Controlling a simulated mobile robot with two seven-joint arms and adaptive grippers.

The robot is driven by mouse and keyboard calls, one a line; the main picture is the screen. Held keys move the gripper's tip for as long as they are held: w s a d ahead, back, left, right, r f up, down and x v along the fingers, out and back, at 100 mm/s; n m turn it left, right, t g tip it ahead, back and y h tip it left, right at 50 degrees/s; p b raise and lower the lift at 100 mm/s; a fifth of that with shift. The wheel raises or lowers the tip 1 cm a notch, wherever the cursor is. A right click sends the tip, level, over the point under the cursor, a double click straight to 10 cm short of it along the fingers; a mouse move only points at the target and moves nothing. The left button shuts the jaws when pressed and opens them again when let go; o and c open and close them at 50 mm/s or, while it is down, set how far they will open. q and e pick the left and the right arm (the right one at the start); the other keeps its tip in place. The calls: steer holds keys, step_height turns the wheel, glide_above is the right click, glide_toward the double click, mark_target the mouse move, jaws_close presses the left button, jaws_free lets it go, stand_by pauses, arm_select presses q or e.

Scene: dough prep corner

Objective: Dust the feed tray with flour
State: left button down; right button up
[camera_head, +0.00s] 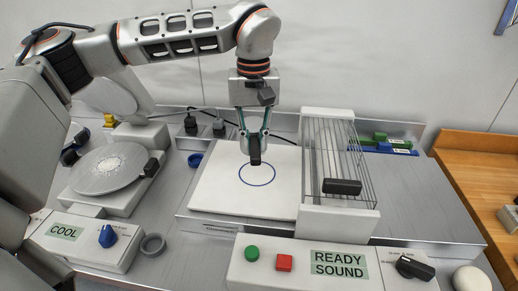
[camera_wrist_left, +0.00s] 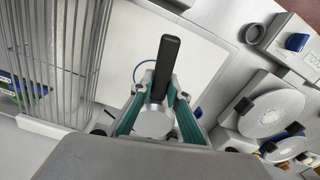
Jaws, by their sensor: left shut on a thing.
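The feed tray (camera_head: 215,193) looks like a flat white board with a thin blue ring drawn on it; it also shows in the left wrist view (camera_wrist_left: 205,62). My left gripper (camera_head: 254,136) points down over the tray, just above the far part of the ring. It is shut on a dark-handled tool (camera_head: 255,153). In the left wrist view the tool shows a long black handle (camera_wrist_left: 166,66) and a round grey part between the green fingers. Whether the tool touches the tray is hard to tell. No flour is visible on the tray. My right gripper is out of view.
A wire guard (camera_head: 322,150) on a white frame stands at the tray's right. At left are a round grey plate (camera_head: 98,176), a COOL panel (camera_head: 75,236) and a grey ring (camera_head: 153,244).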

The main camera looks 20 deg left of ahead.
arm_select(q)
steer(key=shift+w+r+m, duration=0.3)
steer(key=shift+w+m, duration=0.1)
steer(key=shift+w, duration=0.05)
steer(key=shift+f, duration=0.2)
steer(key=shift+f+b, duration=0.3)
steer(key=shift+f, duration=2.45)
steer(key=shift+f, duration=0.1)
steer(key=shift+w+a+p, duration=0.2)
steer(key=shift+w+p, duration=0.15)
steer(key=shift+w, duration=0.55)
steer(key=s, duration=0.2)
steer(key=s+d, duration=0.1)
steer(key=shift+s, duration=0.4)
